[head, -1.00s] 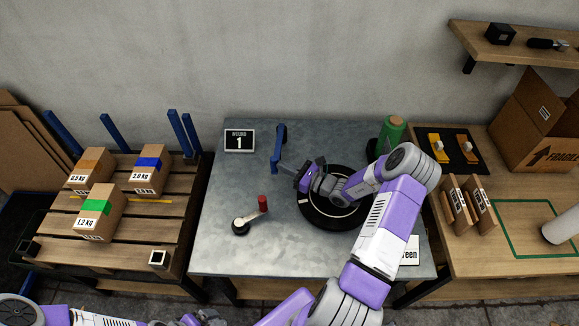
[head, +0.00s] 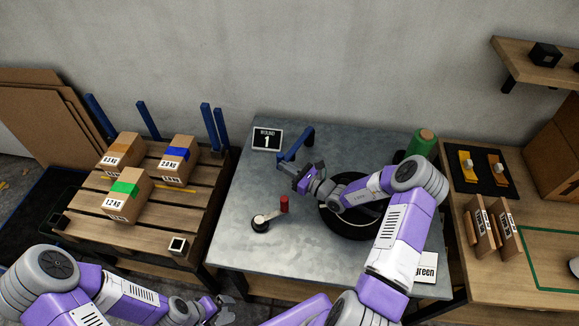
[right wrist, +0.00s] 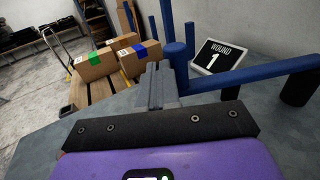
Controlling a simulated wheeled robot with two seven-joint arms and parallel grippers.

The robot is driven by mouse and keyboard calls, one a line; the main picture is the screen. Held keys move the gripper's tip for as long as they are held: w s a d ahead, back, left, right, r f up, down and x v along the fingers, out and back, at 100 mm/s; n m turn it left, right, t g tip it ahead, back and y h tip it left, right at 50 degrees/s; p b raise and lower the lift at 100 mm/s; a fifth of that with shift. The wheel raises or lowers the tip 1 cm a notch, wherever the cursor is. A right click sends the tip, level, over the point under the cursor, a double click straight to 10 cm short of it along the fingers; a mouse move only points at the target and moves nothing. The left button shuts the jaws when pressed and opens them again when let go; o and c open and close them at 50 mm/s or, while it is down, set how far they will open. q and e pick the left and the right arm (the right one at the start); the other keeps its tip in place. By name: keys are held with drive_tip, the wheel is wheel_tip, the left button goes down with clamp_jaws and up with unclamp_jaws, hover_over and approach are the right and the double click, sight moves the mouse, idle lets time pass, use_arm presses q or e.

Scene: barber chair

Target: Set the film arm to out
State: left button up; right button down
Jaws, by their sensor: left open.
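The blue film arm (head: 297,144) stands at the back of the grey table, its bar pointing toward the front left. In the right wrist view its bar (right wrist: 262,75) runs from a dark post at the right to an upright blue roller (right wrist: 178,62). My right gripper (head: 287,169) is at the free end of the film arm; its grey fingers (right wrist: 159,86) look shut together, beside the roller. I cannot tell whether they touch it. My left gripper (head: 222,311) is open and empty, low in front of the table.
A black turntable (head: 338,222) lies under my right arm. A crank with a red handle (head: 284,204) is on the table's left. A sign reading WOUND 1 (head: 267,139) stands left of the film arm. A green roll (head: 422,144) stands back right. Boxes (head: 128,193) sit on a pallet at left.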

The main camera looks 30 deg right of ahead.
use_arm(q)
drive_tip(key=shift+s+d+r+p, duration=0.1)
drive_tip(key=shift+s+r+p, duration=0.15)
drive_tip(key=shift+r+p, duration=0.35)
drive_tip(key=shift+s+d+r+p, duration=0.1)
drive_tip(key=shift+s+r+p, duration=0.1)
drive_tip(key=shift+r+p, duration=0.4)
use_arm(e)
drive_tip(key=s+d, duration=0.1)
drive_tip(key=s, duration=1.2)
drive_tip(key=shift+s+d, duration=0.3)
